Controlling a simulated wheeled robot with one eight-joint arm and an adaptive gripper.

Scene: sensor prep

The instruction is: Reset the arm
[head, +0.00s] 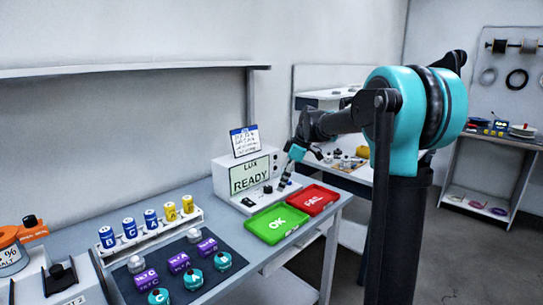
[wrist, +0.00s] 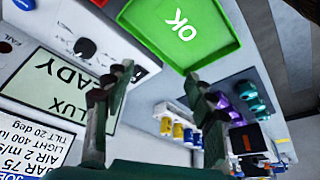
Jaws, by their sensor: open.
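My arm reaches out over the table from the right in the head view. My gripper (head: 303,152) hangs in the air near the LUX box, which has a screen reading READY (head: 250,178). In the wrist view my gripper (wrist: 158,82) has its two fingers wide apart, with nothing between them. The green OK tray (head: 276,223) lies below and in front of the gripper, and the red FAIL tray (head: 313,199) lies beside it. Both trays look empty. The OK tray also shows at the top of the wrist view (wrist: 190,25).
A rack (head: 150,240) holds several blue and yellow cylinders. A dark mat (head: 207,277) carries purple blocks, teal round pieces and grey knobs. A card (head: 245,140) stands on the LUX box. A shelf (head: 130,68) runs along the wall. Floor at right is open.

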